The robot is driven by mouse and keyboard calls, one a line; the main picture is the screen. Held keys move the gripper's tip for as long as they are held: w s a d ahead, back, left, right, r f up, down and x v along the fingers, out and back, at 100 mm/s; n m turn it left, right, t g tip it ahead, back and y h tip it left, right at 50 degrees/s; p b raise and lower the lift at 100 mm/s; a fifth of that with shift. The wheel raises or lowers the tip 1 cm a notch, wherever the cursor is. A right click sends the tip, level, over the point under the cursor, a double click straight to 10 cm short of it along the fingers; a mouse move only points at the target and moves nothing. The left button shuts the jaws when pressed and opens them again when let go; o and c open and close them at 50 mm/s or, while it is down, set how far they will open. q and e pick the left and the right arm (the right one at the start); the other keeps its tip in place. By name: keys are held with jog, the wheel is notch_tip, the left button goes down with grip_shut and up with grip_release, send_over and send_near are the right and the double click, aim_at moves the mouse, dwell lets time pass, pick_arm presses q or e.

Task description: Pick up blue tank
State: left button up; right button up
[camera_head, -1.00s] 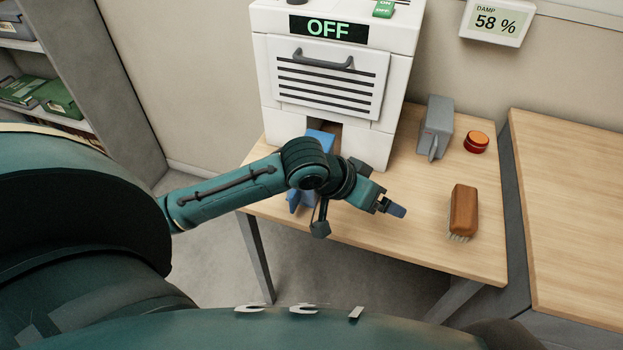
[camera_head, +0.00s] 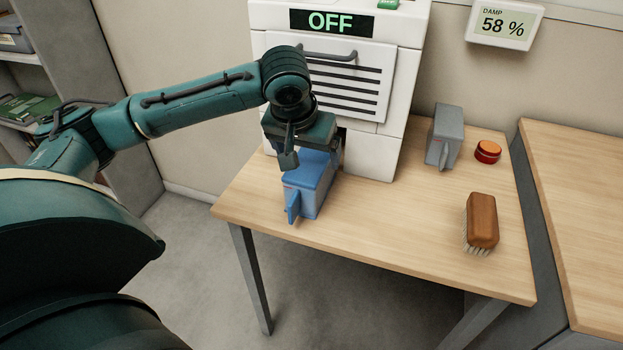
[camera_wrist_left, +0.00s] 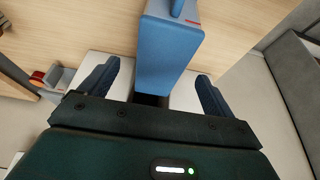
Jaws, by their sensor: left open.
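The blue tank (camera_head: 310,182) stands on the wooden table at the foot of the white machine, its handle toward the table's front edge. Its rear part is hidden under my left gripper (camera_head: 293,158). The gripper is above the tank, pointing down, with its fingers open. In the left wrist view the tank (camera_wrist_left: 168,52) lies between the two spread fingers, with a gap on each side. The white machine (camera_head: 372,155) shows OFF on its display and has a dark opening low in its front. My right gripper is not in view.
A second table (camera_head: 580,220) is at the right. The table's middle is clear.

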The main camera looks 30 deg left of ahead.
aim_at(310, 161)
pick_arm(q)
jog(key=x, duration=0.2)
jog(key=b+x, duration=0.1)
jog(key=x, duration=0.4)
jog(key=shift+w+a+r+b, duration=0.15)
jog(key=shift+w+r+b, duration=0.05)
jog(key=shift+w+b, duration=0.15)
jog(key=shift+c, duration=0.4)
jog(key=c, duration=1.5)
jog(key=shift+r, duration=0.1)
